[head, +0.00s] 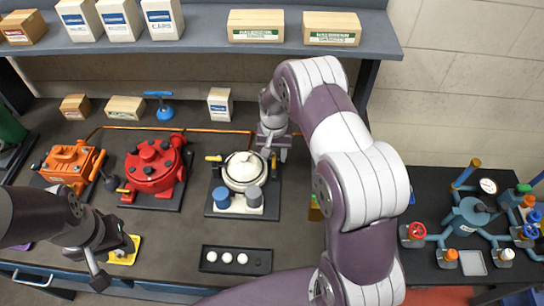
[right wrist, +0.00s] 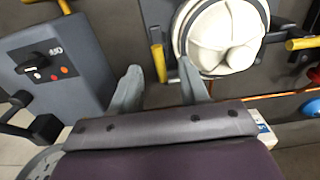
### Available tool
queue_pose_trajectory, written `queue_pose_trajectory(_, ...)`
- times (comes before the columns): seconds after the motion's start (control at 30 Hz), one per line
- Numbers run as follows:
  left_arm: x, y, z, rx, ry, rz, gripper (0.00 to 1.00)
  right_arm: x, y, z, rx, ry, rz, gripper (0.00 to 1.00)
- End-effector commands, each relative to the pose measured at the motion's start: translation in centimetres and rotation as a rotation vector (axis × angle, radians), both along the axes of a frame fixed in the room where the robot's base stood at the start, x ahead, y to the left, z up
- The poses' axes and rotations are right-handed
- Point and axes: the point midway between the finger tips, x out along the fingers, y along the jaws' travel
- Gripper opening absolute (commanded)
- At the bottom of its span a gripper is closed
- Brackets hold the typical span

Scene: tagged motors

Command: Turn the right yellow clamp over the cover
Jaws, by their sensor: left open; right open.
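The white round cover (head: 243,168) sits on a dark-based device in the middle of the bench; it also shows in the right wrist view (right wrist: 222,35). A left yellow clamp (head: 213,158) is at its side. The right yellow clamp (right wrist: 158,62) shows in the right wrist view beside the cover, between my right fingertips. My right gripper (head: 273,152) is open over the cover's right side and hides most of that clamp in the head view; I cannot tell whether a finger touches it. The left clamp shows there too (right wrist: 303,43). My left gripper (head: 112,262) is open, over the bench's front left.
A red motor (head: 152,168) and an orange motor (head: 70,165) stand left of the cover's device. A black tray (head: 236,260) with white balls lies in front. A grey box with a knob (right wrist: 55,70) stands beside the clamp. A shelf (head: 200,35) with boxes runs behind.

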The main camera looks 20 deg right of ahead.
Motion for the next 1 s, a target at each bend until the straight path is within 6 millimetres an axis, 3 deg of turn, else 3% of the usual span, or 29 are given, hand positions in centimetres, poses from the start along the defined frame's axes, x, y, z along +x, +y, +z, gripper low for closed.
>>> queue_pose_trajectory(0.03, 0.0, 0.0, 0.9, 0.0, 0.0, 0.0, 0.47, -0.1, 0.0, -0.7, 0.001, 0.004, 0.0, 0.45)
queue_pose_trajectory(0.23, 0.0, 0.0, 1.5, 0.0, 0.0, 0.0, 0.47, 0.0, 0.0, -3.6, 0.0, 0.0, 0.001, 0.45)
queue_pose_trajectory(0.6, 0.0, 0.0, 1.5, 0.0, 0.0, 0.0, 0.47, 0.1, 0.0, -4.4, 0.0, -0.002, 0.001, 0.45)
queue_pose_trajectory(0.67, 0.0, 0.0, 1.5, 0.0, 0.0, 0.0, 0.47, 0.1, 0.0, -4.4, 0.0, -0.002, 0.001, 0.28)
queue_pose_trajectory(0.73, 0.0, 0.0, 1.5, 0.0, 0.0, 0.0, 0.47, 0.1, 0.0, -4.4, 0.0, -0.002, 0.001, 0.06)
queue_pose_trajectory(0.77, 0.0, 0.0, 1.5, 0.0, 0.0, 0.0, 0.47, 0.1, 0.0, -4.4, 0.0, -0.002, 0.001, 0.0)
queue_pose_trajectory(1.0, 0.0, 0.0, 1.4, 0.0, 0.0, 0.0, 0.47, 0.1, 0.0, -4.4, 0.0, -0.002, -0.009, 0.0)
